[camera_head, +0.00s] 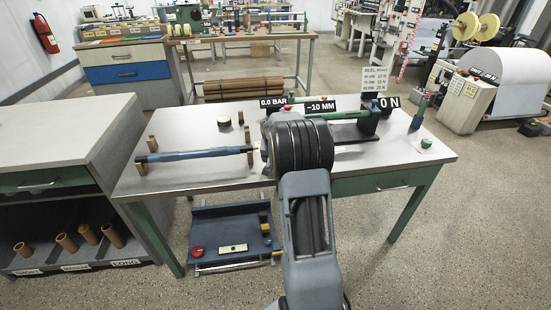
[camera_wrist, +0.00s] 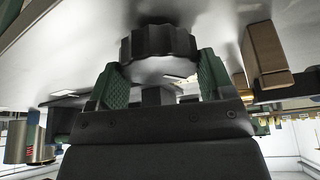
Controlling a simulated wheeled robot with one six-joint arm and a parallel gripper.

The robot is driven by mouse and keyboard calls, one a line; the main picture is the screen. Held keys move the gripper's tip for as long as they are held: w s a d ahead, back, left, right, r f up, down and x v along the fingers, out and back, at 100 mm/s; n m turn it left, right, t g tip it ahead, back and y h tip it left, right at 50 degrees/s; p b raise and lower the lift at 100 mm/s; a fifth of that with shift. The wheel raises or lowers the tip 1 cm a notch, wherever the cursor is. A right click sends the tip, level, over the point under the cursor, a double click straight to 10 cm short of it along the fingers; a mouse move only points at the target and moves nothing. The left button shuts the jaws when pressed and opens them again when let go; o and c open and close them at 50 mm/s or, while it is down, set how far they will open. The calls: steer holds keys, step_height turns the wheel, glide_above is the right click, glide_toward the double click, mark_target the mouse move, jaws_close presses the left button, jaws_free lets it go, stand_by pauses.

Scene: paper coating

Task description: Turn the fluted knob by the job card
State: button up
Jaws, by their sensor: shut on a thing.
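The fluted knob (camera_wrist: 160,42) is black and ribbed. It sits at the top middle of the wrist view, between the green-padded fingers of my gripper (camera_wrist: 162,68). The gripper is shut on it. In the head view my own arm and wrist hide the knob and the fingertips. The job card (camera_head: 376,79) is white with several printed lines and stands at the back right of the table; its text is too small to read surely. Display signs show 0.0 BAR (camera_head: 273,102), -10 MM (camera_head: 321,106) and 0 N (camera_head: 389,102).
The work table (camera_head: 190,122) carries a blue roller (camera_head: 190,155) on wooden supports, left of my arm. Below stands a low dark-blue shelf (camera_head: 210,217) with small items. A wooden block (camera_wrist: 266,50) is close right of my gripper in the wrist view.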

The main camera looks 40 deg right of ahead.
steer(key=o, duration=0.9)
steer(key=p+v, duration=0.1)
steer(key=v, duration=1.2)
steer(key=shift+s+a+r, duration=0.1)
steer(key=shift+r, duration=0.25)
steer(key=s+a+r+n+y+p, duration=0.1)
steer(key=s+a+r+n+p, duration=0.1)
steer(key=s+a, duration=0.5)
steer(key=s+a+r+n+y+p, duration=0.1)
steer(key=s+a+r+n+p, duration=0.2)
steer(key=s+a+r+p, duration=0.2)
steer(key=s+a+r+n+y+p, duration=0.1)
steer(key=s+a+r+n+p, duration=0.2)
steer(key=s+a+p, duration=0.3)
steer(key=shift+s+a+r, duration=0.2)
steer(key=shift+s+a, duration=0.3)
steer(key=shift+a, duration=0.4)
steer(key=shift+s+a+r, duration=0.2)
steer(key=shift+s+a, duration=0.3)
steer(key=shift+a, duration=0.4)
steer(key=shift+s+a+r, duration=0.2)
steer(key=shift+s+a, duration=0.3)
steer(key=shift+a, duration=0.4)
